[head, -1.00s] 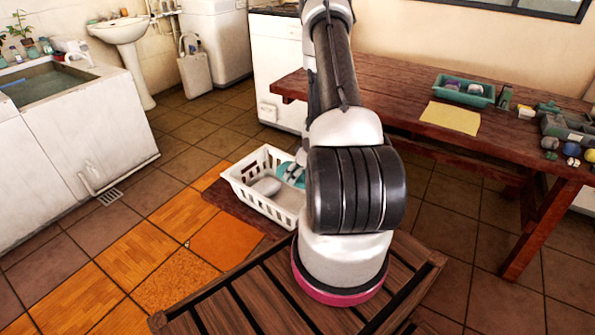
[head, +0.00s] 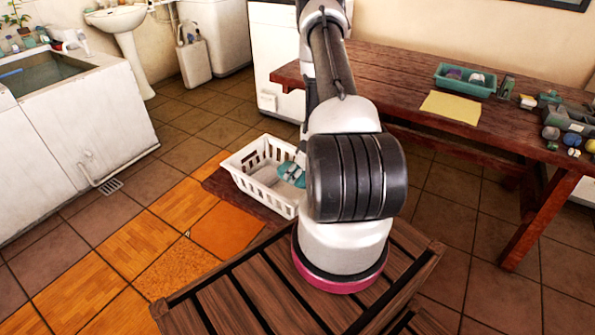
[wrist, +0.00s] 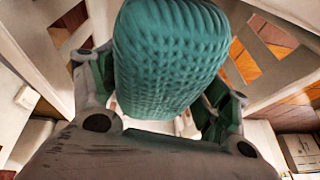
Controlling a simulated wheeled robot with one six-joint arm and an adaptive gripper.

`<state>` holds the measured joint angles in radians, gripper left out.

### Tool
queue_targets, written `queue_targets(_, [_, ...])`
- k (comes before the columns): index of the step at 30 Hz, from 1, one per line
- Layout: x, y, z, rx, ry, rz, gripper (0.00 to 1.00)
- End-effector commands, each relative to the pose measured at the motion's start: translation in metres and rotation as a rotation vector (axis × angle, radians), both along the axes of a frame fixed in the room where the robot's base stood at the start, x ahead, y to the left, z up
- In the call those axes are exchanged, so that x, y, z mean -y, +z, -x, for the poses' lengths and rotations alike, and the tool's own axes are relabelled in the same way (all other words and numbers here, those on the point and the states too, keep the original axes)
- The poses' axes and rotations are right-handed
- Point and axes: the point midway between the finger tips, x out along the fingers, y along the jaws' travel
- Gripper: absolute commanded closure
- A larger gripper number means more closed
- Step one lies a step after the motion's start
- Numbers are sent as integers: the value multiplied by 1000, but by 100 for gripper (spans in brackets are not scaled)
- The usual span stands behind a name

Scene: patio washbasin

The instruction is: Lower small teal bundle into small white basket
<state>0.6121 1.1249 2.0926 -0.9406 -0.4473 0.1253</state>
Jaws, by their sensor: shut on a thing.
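The teal bundle (wrist: 170,55) has a knitted, dimpled surface and fills the upper middle of the wrist view. My gripper (wrist: 160,95) is shut on it, with a finger at either side. In the head view, the teal bundle (head: 291,173) shows at the right part of the white basket (head: 262,193), within its rim outline, partly behind my arm. The slatted basket walls also show on both sides in the wrist view (wrist: 275,68). Whether the bundle touches the basket floor is hidden.
The basket stands on a brown wooden surface (head: 240,205). A wooden table (head: 390,85) at the right holds a teal tray (head: 465,82), a yellow cloth (head: 450,107) and small items. A washbasin (head: 120,22) and a stone tub (head: 70,120) stand left. Tiled floor between is clear.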

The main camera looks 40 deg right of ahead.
Motion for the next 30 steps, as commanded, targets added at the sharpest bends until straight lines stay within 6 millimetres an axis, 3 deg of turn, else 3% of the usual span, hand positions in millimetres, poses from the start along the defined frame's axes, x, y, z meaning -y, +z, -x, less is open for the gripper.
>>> queue_targets(30, [0, -53, 0, 0, 0, 0, 52])
